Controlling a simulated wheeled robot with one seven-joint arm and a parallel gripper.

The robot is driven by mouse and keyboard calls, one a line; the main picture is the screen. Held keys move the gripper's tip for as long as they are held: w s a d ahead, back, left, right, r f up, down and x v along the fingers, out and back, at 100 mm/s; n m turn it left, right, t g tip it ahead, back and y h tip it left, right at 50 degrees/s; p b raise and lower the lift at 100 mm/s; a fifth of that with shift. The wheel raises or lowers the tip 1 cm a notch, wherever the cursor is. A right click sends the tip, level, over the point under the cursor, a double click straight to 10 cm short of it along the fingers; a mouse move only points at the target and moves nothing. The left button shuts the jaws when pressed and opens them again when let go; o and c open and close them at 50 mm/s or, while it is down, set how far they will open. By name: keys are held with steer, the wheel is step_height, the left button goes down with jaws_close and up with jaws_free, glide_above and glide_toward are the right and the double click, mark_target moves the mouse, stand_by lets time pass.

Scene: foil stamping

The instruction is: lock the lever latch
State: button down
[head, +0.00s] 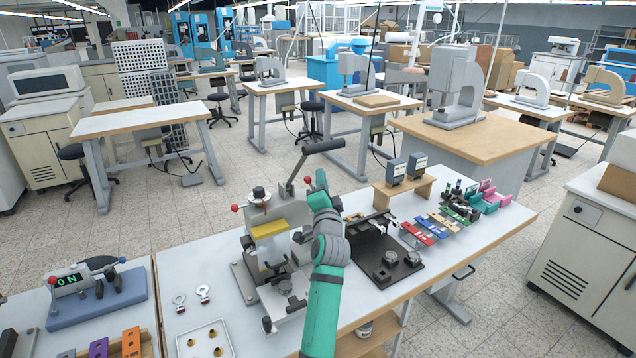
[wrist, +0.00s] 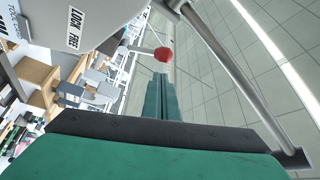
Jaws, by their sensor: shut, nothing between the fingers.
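The lever latch is a thin grey rod ending in a red ball knob (wrist: 162,54) in the wrist view. It comes out of a pale grey machine body that bears a LOCK / FREE label (wrist: 74,38). I cannot tell which word the lever points to. My gripper (wrist: 163,78) is shut and empty, its teal fingers pointing at the knob. The tips look very close to the knob; contact is unclear. In the head view, my gripper (head: 321,177) is just right of a red knob (head: 308,180), beside the upper part of the hand press (head: 268,240).
The press's long dark-handled lever (head: 323,147) rises above my gripper; a metal bar (wrist: 235,75) crosses the right of the wrist view. A black fixture (head: 385,255) and a small wooden stand (head: 403,190) are to the right on the white table (head: 200,258).

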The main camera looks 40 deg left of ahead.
steer(key=w+d+v, duration=0.1)
steer(key=v, duration=0.8)
steer(key=shift+d+r, duration=0.3)
steer(key=shift+r, duration=0.05)
steer(key=shift+s, duration=0.1)
